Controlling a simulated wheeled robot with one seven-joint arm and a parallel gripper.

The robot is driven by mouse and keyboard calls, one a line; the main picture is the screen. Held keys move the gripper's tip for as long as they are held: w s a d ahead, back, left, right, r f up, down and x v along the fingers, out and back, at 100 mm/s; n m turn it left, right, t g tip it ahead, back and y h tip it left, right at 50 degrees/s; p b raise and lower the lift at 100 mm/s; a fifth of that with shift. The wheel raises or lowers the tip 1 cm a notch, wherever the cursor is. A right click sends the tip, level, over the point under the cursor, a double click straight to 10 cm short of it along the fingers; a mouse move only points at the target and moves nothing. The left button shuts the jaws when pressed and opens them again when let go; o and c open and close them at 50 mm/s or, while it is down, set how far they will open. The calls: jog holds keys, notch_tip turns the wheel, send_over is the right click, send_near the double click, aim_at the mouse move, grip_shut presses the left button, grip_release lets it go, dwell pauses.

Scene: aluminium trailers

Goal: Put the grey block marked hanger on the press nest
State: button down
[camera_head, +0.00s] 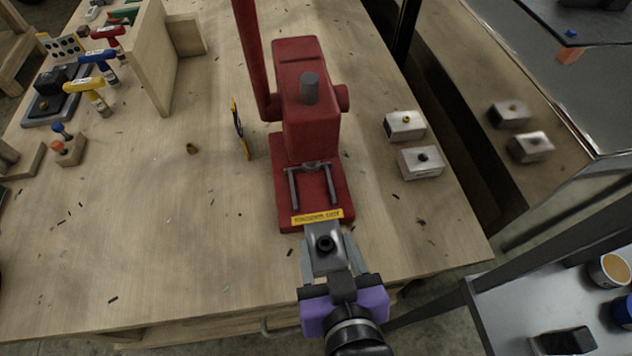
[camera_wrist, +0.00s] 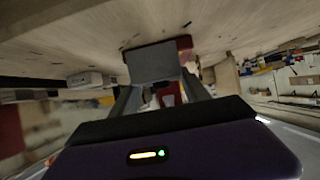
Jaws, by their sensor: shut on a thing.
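My gripper (camera_head: 328,266) is shut on a grey block (camera_head: 325,243) with a dark round hole in its top. In the wrist view the block (camera_wrist: 152,65) sits between the fingers and hides much of what lies beyond. No hanger marking can be read on it. The red press (camera_head: 307,105) stands on the bench. Its nest (camera_head: 316,187), a pair of grey rails on the red base, lies just beyond the block, behind a yellow label (camera_head: 317,217). The block is at the front edge of the press base, short of the rails. I cannot tell its height.
Two similar metal blocks, one with a brass-coloured centre (camera_head: 405,125) and one with a dark centre (camera_head: 421,161), sit right of the press. A yellow-and-black upright piece (camera_head: 239,130) stands left of it. The front-left bench (camera_head: 150,260) is mostly clear.

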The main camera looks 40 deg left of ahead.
jog(key=w+a, duration=0.3)
jog(key=w+a+p, duration=0.1)
jog(key=w+a, duration=0.1)
jog(key=a, duration=0.2)
jog(key=w+a, duration=0.3)
jog(key=shift+w+a+r+p, duration=0.1)
jog(key=shift+w+a+p, duration=0.05)
jog(key=shift+w+p, duration=0.25)
jog(key=shift+w+a, duration=0.1)
jog(key=shift+a, duration=0.1)
jog(key=shift+f, duration=0.8)
jog(key=shift+f, duration=0.1)
jog(key=c, duration=0.5)
grip_release()
jog(key=shift+f, duration=0.1)
notch_tip(320, 180, up, 6)
send_over(324, 234)
